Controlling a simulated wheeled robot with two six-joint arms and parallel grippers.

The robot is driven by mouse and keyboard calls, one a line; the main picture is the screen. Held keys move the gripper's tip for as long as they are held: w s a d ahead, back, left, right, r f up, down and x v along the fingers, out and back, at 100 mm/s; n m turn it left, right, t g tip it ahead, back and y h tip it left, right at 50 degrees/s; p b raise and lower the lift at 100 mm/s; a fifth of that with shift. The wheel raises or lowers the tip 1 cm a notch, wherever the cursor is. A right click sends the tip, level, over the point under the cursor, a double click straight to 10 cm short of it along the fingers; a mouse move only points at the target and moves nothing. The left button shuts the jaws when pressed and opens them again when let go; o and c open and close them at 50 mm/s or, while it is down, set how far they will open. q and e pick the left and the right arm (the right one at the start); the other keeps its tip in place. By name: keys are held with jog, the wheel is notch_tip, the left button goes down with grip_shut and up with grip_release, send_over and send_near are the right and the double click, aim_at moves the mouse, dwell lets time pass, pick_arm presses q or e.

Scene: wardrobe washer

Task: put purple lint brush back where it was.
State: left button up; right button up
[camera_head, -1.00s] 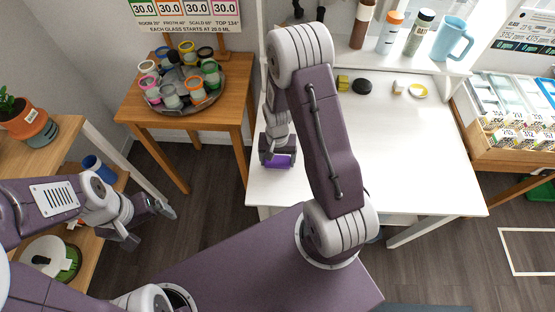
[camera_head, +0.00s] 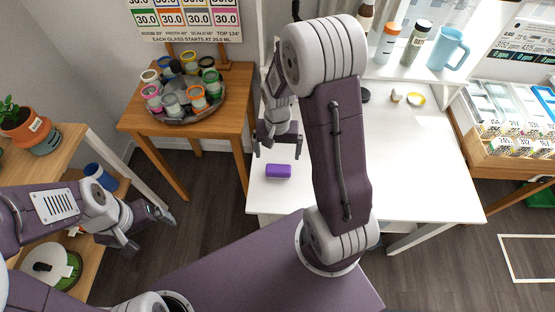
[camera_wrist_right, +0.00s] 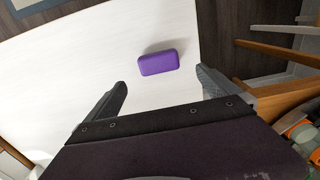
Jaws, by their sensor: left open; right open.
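The purple lint brush (camera_head: 278,171) lies on the white table (camera_head: 420,170) near its left edge. It also shows in the right wrist view (camera_wrist_right: 159,62), flat on the table and ahead of the open fingers. My right gripper (camera_head: 277,150) is open and empty, above and just behind the brush in the head view, apart from it. The right wrist view shows its two fingers (camera_wrist_right: 160,85) spread wide with nothing between them. My left gripper (camera_head: 150,228) is open and empty over the floor at the left, beside the shelf.
A wooden side table (camera_head: 215,110) with a round tray (camera_head: 185,113) of several small jars stands left of the white table. A shelf with bottles and a blue pitcher (camera_head: 449,48) is at the back. The white table's middle right is mostly clear.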

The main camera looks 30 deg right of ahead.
jog(key=s+a+r+n+t, duration=0.1)
jog(key=s+a+r+n, duration=0.4)
jog(key=s, duration=0.3)
jog(key=shift+s+n, duration=0.15)
jog(key=shift+n, duration=0.45)
dwell(0.6)
